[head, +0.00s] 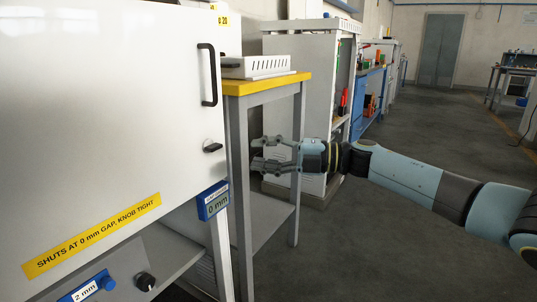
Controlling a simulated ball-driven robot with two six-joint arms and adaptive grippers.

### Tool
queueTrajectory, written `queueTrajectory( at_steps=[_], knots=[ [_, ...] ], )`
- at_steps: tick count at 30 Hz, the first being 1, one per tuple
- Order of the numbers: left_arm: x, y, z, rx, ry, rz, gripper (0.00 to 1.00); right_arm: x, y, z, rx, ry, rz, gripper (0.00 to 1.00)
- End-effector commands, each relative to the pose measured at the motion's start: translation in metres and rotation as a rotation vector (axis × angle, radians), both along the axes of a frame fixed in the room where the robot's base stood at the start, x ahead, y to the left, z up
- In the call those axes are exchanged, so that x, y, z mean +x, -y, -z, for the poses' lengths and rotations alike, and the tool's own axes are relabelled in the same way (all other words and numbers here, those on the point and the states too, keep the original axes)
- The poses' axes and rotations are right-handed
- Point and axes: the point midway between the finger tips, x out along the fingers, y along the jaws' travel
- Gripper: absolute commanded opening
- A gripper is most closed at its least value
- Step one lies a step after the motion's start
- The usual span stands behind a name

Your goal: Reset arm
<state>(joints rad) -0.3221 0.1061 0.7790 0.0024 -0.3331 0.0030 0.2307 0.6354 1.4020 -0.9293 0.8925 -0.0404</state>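My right arm reaches in from the right, and its gripper (258,154) points left in front of the grey stand's legs. Its two fingers are apart with nothing between them. A large white door (110,110) fills the left of the view, with a black handle (209,75) and a black knob (212,147) near its right edge. The gripper is to the right of the knob and apart from it. My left gripper is not in view.
A grey stand with a yellow top (265,84) holds a white vented box (262,67). A blue "0 mm" label (213,202) hangs below the door. A blue "2 mm" tag (88,291) and black dial (145,282) are lower left. The floor (400,240) at right is clear.

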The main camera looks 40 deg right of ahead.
Motion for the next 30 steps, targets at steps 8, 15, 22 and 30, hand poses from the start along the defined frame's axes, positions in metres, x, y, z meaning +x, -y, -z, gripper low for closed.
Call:
queueTrajectory(
  at_steps=[8,15,22,30],
  knots=[
    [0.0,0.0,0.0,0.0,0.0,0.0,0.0,-0.011,0.011,-0.001,0.001,0.001,0.0,0.33],
    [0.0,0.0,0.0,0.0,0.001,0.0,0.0,-0.01,0.01,-0.001,0.001,0.0,0.0,0.33],
    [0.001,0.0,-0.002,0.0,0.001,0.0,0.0,-0.012,0.01,0.001,0.002,-0.006,0.0,0.33],
    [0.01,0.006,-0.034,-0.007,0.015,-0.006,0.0,-0.074,-0.009,0.111,0.282,-0.3,0.184,0.33]
  ],
)
